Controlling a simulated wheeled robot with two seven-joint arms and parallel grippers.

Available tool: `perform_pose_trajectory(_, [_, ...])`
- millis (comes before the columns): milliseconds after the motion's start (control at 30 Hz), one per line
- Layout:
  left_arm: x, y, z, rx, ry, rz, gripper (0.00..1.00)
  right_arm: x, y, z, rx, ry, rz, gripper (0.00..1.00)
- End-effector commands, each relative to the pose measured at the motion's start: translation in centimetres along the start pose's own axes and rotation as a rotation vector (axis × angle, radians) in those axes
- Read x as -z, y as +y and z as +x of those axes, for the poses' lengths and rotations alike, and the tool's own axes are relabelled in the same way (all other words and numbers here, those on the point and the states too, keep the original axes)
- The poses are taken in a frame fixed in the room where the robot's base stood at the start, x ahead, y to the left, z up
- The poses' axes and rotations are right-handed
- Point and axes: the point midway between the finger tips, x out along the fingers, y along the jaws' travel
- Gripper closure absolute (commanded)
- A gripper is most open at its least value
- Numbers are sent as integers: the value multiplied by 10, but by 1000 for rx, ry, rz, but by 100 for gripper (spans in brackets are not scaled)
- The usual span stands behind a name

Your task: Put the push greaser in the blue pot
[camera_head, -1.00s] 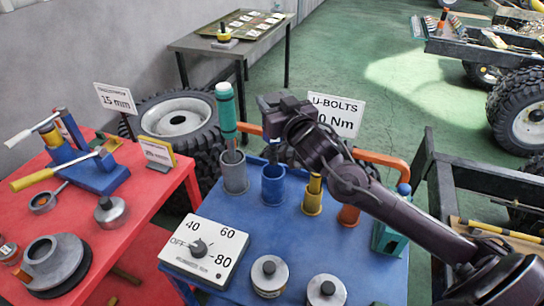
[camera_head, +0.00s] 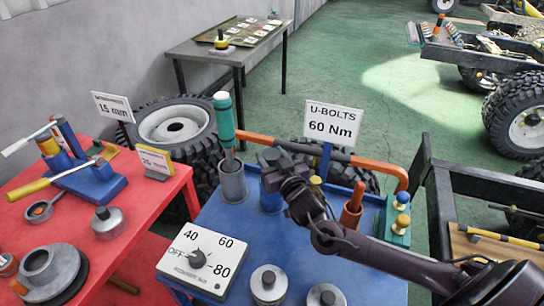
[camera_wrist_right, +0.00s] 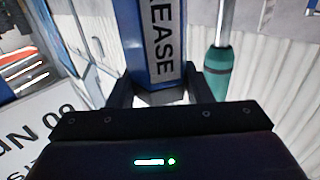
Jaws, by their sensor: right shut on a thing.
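The blue pot (camera_head: 270,200) stands on the blue table in the row of pots, partly hidden by my right gripper. My right gripper (camera_head: 271,163) is right above it, pointing down. In the right wrist view its fingers (camera_wrist_right: 152,97) are shut on the push greaser (camera_wrist_right: 140,58), a blue cylinder with a white label reading "EASE". In the head view the greaser is mostly hidden by the gripper and lines up with the pot. I cannot tell how far its lower end is inside the pot. My left gripper is not in view.
A grey pot (camera_head: 232,186) holding a teal-handled tool (camera_head: 224,120) stands close on the left. A U-BOLTS sign (camera_head: 334,122) and an orange-ended bar (camera_head: 380,168) are behind. A dial box (camera_head: 203,260) is in front.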

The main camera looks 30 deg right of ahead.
Motion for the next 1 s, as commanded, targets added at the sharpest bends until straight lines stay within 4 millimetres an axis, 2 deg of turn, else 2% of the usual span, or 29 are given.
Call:
perform_pose_trajectory(267, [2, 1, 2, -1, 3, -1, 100, -1, 0, 0, -1, 5, 2, 100])
perform_pose_trajectory(300, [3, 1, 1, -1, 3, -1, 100, -2, 0, 0, -1, 0, 1, 49])
perform_pose_trajectory(433, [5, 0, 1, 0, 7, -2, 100, -2, 0, 0, -1, 0, 1, 33])
perform_pose_trajectory(767, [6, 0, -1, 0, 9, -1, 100, 2, 0, 0, 0, 1, 0, 33])
perform_pose_trajectory(867, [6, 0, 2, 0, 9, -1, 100, -1, 0, -8, 0, -2, 0, 33])
perform_pose_trajectory(1000, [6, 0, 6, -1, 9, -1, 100, -2, 0, -31, 2, -4, 0, 33])
